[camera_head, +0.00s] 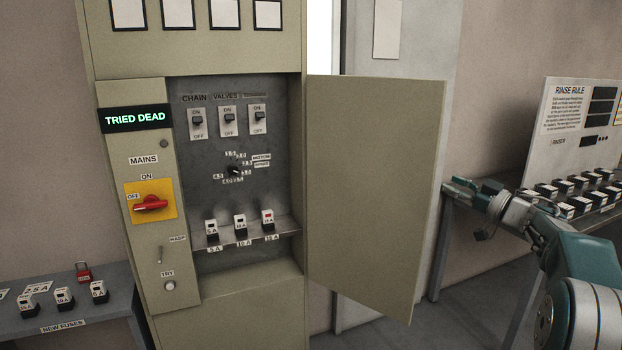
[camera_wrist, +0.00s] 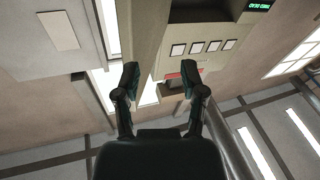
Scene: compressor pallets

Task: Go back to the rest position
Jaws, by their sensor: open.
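My gripper (camera_wrist: 160,78) is open in the wrist view, with its two dark fingers apart and nothing between them. In the head view my gripper (camera_head: 450,186) is at the right, past the free edge of the open cabinet door (camera_head: 375,190), at the end of my teal arm. The beige cabinet (camera_head: 245,320) stands left of it, and its upper part (camera_wrist: 215,60) shows tilted in the wrist view. The cabinet's display (camera_head: 135,118) reads "TRIED DEAD". The red mains handle (camera_head: 150,204) lies roughly level on its yellow plate. Three fuses (camera_head: 240,222) stand on the inner shelf.
A left bench (camera_head: 70,325) carries several new fuses and a red padlock (camera_head: 83,272). A right bench (camera_head: 490,225) bears several fuses and a "RINSE RULE" board (camera_head: 582,115), close behind my arm. The open door stands out between the cabinet and my arm.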

